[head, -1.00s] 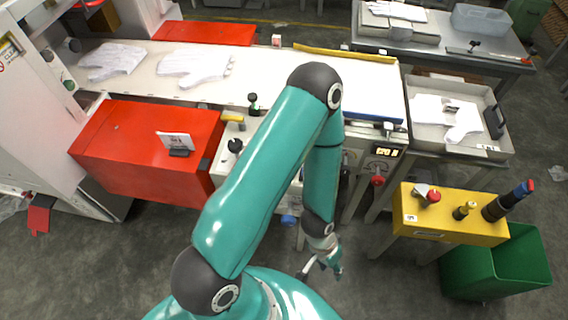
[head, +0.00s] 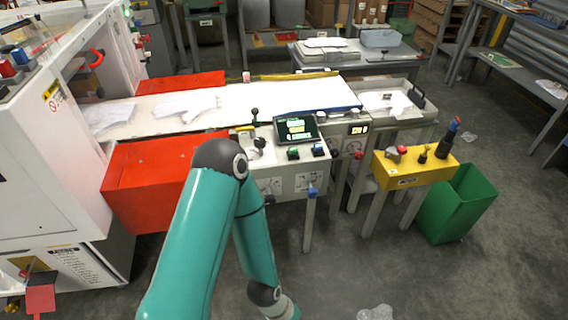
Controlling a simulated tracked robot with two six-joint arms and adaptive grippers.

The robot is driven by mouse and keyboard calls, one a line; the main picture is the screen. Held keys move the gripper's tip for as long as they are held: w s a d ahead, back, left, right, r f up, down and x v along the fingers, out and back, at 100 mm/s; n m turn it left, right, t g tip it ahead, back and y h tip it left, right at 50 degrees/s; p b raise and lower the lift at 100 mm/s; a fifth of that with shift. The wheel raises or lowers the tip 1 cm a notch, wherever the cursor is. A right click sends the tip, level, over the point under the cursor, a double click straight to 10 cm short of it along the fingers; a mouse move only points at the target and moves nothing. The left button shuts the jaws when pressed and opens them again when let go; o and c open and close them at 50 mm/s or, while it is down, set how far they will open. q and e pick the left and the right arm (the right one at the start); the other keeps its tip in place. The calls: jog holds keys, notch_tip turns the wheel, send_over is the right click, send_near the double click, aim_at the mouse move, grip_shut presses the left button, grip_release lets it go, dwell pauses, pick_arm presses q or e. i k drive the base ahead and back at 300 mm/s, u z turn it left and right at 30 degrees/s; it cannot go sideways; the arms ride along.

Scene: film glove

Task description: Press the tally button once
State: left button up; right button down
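A white control panel (head: 295,182) stands at the middle, with a tilted lit screen (head: 297,129) on top. In front of the screen are a green button (head: 293,154) and a blue button (head: 318,150). To its right is a small lit counter display (head: 358,129) with a red knob (head: 359,155) below it. I cannot tell which control is the tally button. One teal arm of mine rises in front of the panel's left side and bends down to the bottom edge. Its gripper is out of frame, and so is my other gripper.
White gloves (head: 200,106) lie on the conveyor behind. A red cabinet (head: 150,178) stands left. A yellow stand (head: 413,172) carries a red-topped piece and dark bottles, beside a green bin (head: 462,205).

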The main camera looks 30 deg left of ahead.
aim_at(317, 147)
jog(key=u, duration=0.8)
jog(key=k, duration=0.2)
jog(key=u, duration=0.5)
jog(key=i, duration=0.95)
jog(key=u, duration=0.05)
